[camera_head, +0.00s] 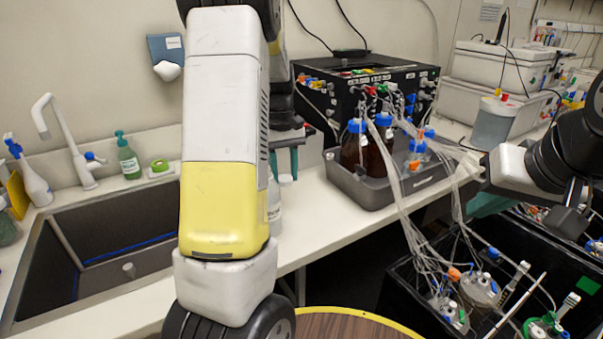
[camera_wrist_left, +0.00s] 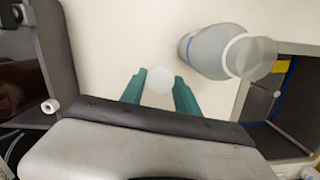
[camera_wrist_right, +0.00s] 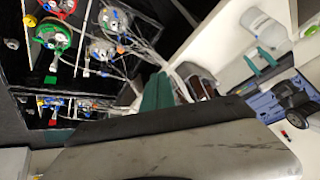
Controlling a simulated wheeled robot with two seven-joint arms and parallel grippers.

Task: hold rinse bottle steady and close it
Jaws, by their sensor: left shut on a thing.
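The rinse bottle (camera_wrist_left: 203,55) is translucent and stands on the white counter. In the head view its side (camera_head: 273,208) shows beside my left arm, which hides much of it. My left gripper (camera_wrist_left: 161,90) has its green fingertips on either side of a small round white cap (camera_wrist_left: 159,80), apart from the bottle. In the head view the cap (camera_head: 286,180) shows below the fingers. The bottle also shows in the right wrist view (camera_wrist_right: 264,28). My right gripper (camera_wrist_right: 157,92) looks shut and empty, with its green fingers together, away from the bottle above the dark bins.
A sink (camera_head: 125,262) lies left of the bottle. A grey tray (camera_head: 375,190) with brown blue-capped bottles stands to the right, before a black device (camera_head: 350,100). Tubes run to vessels in black bins (camera_head: 425,300). The counter (camera_head: 320,218) between arm and tray is clear.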

